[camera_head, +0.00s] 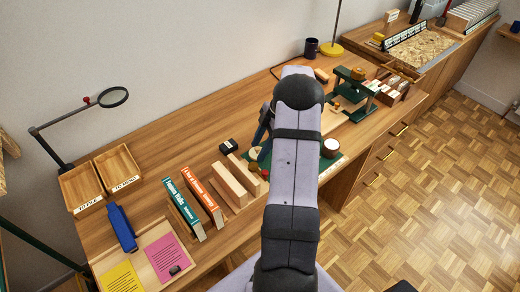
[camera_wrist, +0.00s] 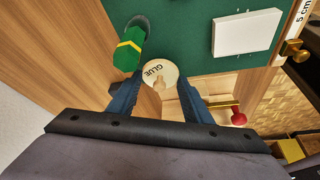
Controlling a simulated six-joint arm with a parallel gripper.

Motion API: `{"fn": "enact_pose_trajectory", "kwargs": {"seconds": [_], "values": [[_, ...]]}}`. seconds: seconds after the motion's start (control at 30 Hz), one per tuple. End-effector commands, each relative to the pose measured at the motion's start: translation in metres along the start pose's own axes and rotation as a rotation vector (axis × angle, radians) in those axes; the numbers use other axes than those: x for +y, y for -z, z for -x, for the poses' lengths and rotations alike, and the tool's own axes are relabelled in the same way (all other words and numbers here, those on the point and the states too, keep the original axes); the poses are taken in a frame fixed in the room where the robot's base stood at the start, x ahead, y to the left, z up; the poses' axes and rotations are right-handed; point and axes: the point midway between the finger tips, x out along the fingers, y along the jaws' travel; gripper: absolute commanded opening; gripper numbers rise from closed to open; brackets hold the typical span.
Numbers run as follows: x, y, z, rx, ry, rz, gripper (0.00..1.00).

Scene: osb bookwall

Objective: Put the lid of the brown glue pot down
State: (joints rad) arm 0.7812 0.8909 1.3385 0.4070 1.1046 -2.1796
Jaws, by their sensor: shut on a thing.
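The lid (camera_wrist: 154,72) is a round cream disc marked GLUE, with a small knob. In the wrist view it sits between the fingertips of my gripper (camera_wrist: 161,80), which is shut on it. In the head view the lid (camera_head: 256,153) shows just left of my arm, near the left end of the green mat. I cannot tell whether it touches the surface below. The pot is not visible in the wrist view. My arm hides much of the mat in the head view.
In the wrist view, a green piece with a yellow band (camera_wrist: 128,50) is close left of the lid, a white block (camera_wrist: 245,35) farther off, and a red knob (camera_wrist: 238,118) to the right. Wooden blocks (camera_head: 229,184) and a small dark box (camera_head: 228,146) stand left of the mat.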

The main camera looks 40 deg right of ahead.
Motion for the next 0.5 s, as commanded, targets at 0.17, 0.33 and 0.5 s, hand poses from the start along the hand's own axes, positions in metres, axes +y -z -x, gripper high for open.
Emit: {"fn": "enact_pose_trajectory", "kwargs": {"seconds": [0.17,0.33,0.5], "values": [[0.000,-0.007,-0.017,0.000,0.000,-0.002,0.24],[0.001,-0.008,-0.018,0.000,-0.002,-0.001,0.24],[0.001,-0.008,-0.020,0.000,-0.002,-0.001,0.24]]}}
